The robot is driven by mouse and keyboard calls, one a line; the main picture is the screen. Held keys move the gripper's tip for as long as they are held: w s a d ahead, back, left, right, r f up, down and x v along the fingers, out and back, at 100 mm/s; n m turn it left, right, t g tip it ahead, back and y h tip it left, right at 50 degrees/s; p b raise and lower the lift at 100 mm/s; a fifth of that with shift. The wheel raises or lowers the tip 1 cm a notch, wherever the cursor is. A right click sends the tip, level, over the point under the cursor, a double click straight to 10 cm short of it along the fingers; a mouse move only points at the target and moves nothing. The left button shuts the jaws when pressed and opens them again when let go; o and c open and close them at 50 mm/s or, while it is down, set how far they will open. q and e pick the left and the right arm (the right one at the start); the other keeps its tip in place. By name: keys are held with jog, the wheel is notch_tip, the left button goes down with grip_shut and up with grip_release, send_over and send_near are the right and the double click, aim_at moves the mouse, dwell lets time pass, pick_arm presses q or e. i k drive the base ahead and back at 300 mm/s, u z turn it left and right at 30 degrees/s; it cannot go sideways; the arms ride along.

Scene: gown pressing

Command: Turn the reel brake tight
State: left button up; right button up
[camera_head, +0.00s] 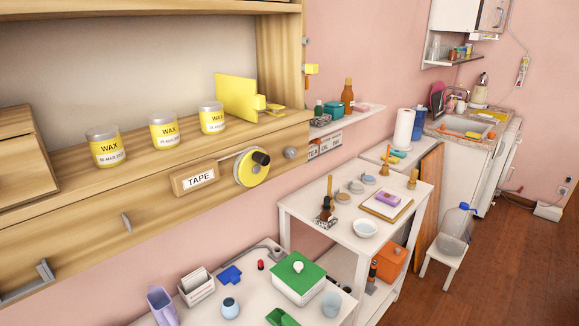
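A yellow tape reel (249,172) is mounted on the front of the wooden shelf, with a black knob (262,158) sticking out of it. A small round grey knob (290,153) sits on the wood just to the right of the reel; I cannot tell which of the two knobs is the brake. A wooden block with a TAPE label (199,179) is to the left of the reel, and a strip runs between them. How tight the brake is does not show. Neither of my grippers is in view.
Wax jars (166,131) and a yellow angled piece (237,97) stand on the shelf above the reel. Below is a white table (258,308) with a green-topped box (298,278) and small items. A white side table (300,210) stands to the right. Open wooden floor (500,270) lies farther right.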

aim_at(291, 153)
jog(key=z, duration=1.45)
jog(key=k, duration=1.4)
jog(key=u, duration=1)
jog(key=i, duration=0.45)
jog(key=z, duration=0.05)
